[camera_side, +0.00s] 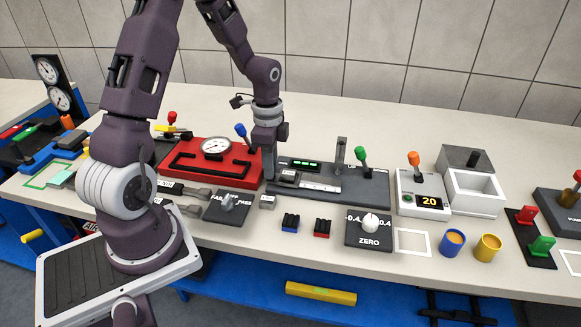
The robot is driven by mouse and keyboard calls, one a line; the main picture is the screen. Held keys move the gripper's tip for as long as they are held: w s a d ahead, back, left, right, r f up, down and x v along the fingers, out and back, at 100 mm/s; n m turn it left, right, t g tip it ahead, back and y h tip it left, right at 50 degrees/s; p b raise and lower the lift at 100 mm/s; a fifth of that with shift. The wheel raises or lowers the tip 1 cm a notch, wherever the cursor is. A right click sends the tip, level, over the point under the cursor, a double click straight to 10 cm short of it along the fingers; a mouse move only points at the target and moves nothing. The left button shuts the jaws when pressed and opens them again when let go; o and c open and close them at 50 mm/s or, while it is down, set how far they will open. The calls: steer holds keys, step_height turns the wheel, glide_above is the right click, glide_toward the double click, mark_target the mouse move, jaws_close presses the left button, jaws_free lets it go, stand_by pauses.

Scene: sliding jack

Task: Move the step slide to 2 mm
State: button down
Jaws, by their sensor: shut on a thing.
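A dark grey fixture (360,192) lies on the bench in the middle, with a pale scale strip (322,186) along its front. The step slide (290,177) looks like the small grey block with a light label at the left end of that strip. My gripper (269,172) points down at the fixture's left end, right against the slide, and is shut on it. The fingertips are small and dark here, so the exact grip is hard to see. The readings on the scale are too small to make out.
A red base with a dial gauge (216,147) stands close left of my gripper. A grey post (341,155) and a green-knobbed lever (362,157) rise from the fixture's back right. A counter box showing 20 (429,202) stands to its right. Small blocks and knob plates lie in front.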

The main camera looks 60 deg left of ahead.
steer(key=shift+s+a, duration=0.2)
steer(key=shift+a, duration=0.05)
steer(key=c, duration=1.3)
jaws_free()
step_height(320, 180, up, 7)
steer(key=shift+r, duration=0.1)
step_height(320, 180, up, 8)
